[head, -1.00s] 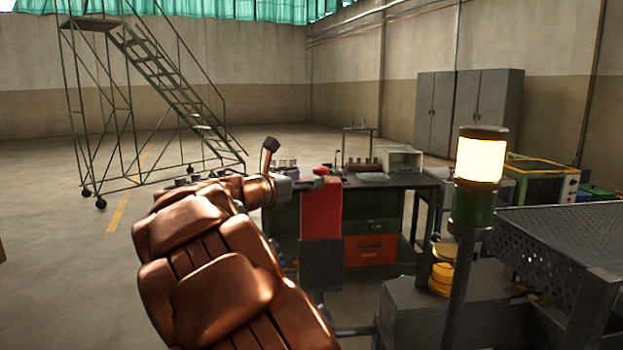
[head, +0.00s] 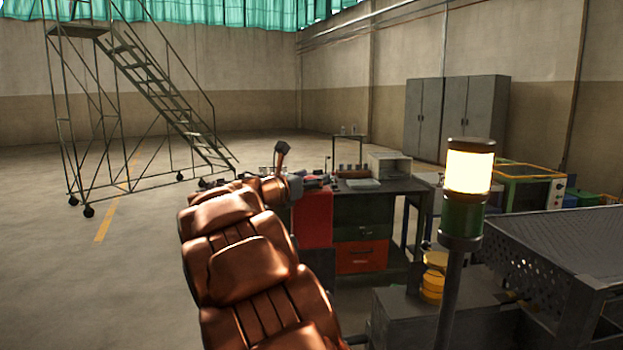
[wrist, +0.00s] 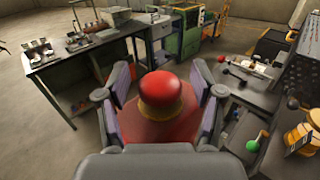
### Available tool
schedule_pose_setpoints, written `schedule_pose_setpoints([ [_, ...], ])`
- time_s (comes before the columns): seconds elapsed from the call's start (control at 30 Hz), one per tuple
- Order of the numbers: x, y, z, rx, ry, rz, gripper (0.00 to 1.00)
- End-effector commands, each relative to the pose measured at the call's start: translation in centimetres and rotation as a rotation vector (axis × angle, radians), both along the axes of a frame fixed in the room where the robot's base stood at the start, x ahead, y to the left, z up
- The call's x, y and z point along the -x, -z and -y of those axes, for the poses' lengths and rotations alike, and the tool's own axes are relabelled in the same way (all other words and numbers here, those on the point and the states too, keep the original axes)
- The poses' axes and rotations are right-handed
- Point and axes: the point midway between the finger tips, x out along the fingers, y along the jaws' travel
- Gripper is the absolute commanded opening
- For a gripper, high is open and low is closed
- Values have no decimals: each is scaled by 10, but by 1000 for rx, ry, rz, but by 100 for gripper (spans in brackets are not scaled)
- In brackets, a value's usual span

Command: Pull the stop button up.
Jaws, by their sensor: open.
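The stop button (wrist: 160,92) is a red mushroom head above a yellow collar, on a red housing (wrist: 150,132). In the wrist view it sits between the two fingers of my gripper (wrist: 160,80). The fingers, with purple-grey pads, are open, one to each side of the button, with a visible gap on both sides. In the head view my gripper (head: 312,183) is over the top of the red housing (head: 312,218), and I cannot make out the button there. Whether the button is pressed in or up is unclear.
A dark workbench (head: 405,186) with small items stands behind the housing. A lit signal lamp (head: 468,172) and a perforated metal hood (head: 565,250) are at right. The wrist view shows a lever panel (wrist: 245,75) at right. Open floor lies at left.

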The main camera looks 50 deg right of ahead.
Motion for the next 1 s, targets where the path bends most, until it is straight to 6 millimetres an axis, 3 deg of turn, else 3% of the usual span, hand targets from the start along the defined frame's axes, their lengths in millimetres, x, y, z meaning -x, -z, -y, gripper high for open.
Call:
schedule_pose_setpoints([
  [0.13, 0, 0, 0, 0, 0, 0, 67],
  [0.77, 0, 0, 0, -1, 0, 1, 1],
  [1.0, 0, 0, 0, -1, 1, 1, 0],
])
